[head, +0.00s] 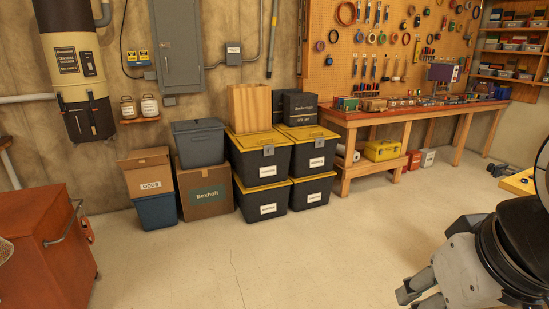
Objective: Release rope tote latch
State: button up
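Several black totes with yellow lids stand stacked two high against the back wall. The upper left tote (262,168) and the upper right tote (314,157) each have a grey latch on the lid's front edge, the left latch (268,151) and the right latch (319,143). Both latches look down against the totes. The white labels are too small to read, so I cannot tell which tote is for rope. My gripper (414,298) is at the lower right, well apart from the totes. Its fingers look spread and empty, partly cut off by the frame's bottom edge.
A wooden crate (249,108) and a dark box (300,109) sit on the upper totes. Cardboard boxes and a grey bin (199,143) stand left of them. A workbench (400,114) is to the right, a red cabinet (40,245) at the left. The middle floor is clear.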

aim_at(319, 142)
jog(key=i, duration=4.3)
